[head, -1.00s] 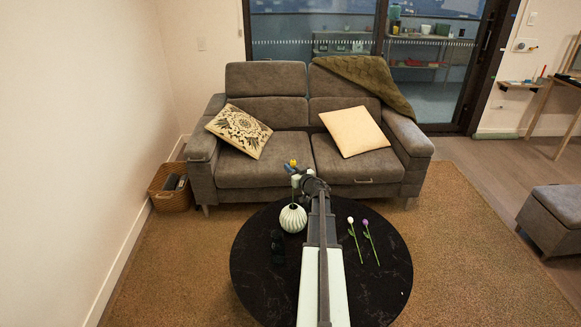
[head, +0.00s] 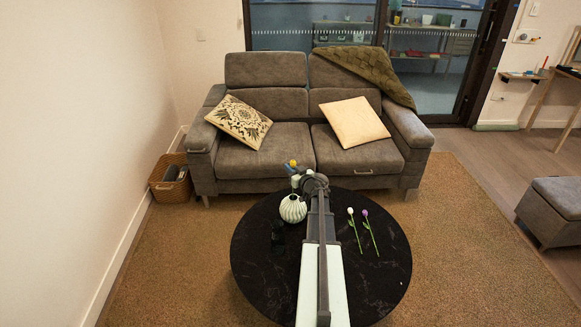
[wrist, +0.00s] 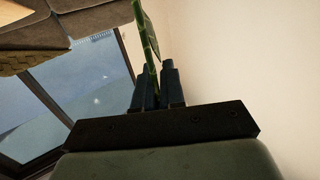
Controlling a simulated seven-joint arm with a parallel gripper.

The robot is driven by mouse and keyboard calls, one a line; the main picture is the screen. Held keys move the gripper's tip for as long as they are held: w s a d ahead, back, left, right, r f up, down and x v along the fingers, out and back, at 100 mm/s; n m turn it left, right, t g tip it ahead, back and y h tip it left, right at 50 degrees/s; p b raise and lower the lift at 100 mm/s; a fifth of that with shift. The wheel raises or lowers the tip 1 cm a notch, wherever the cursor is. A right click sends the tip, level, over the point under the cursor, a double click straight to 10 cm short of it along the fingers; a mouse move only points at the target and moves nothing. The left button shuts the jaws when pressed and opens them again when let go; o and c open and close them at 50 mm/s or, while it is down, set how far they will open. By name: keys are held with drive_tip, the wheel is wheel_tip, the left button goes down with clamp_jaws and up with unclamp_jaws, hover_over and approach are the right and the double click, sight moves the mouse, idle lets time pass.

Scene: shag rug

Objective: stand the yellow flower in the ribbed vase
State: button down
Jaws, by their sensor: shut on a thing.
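The ribbed vase (head: 293,209) is white and round and stands upright on the black round table, near its back left edge. The yellow flower (head: 293,163) shows as a small yellow head above the vase in the head view. My gripper (head: 297,178) is just above the vase mouth. In the wrist view its dark fingers (wrist: 157,88) are shut on a green stem (wrist: 147,38). The stem's lower end is hidden, so I cannot tell whether it is inside the vase mouth.
A white tulip (head: 351,213) and a purple tulip (head: 365,214) lie on the black table (head: 385,265), right of my arm. A dark glass-like object (head: 278,236) stands left of it. A grey sofa (head: 262,165) is behind the table.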

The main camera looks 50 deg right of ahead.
drive_tip(key=shift+f, duration=1)
drive_tip(key=c, duration=1.1)
unclamp_jaws()
drive_tip(key=shift+c, duration=0.2)
drive_tip(key=shift+s, duration=0.1)
drive_tip(key=v, duration=1.3)
drive_tip(key=shift+s, duration=0.3)
drive_tip(key=shift+a, duration=0.1)
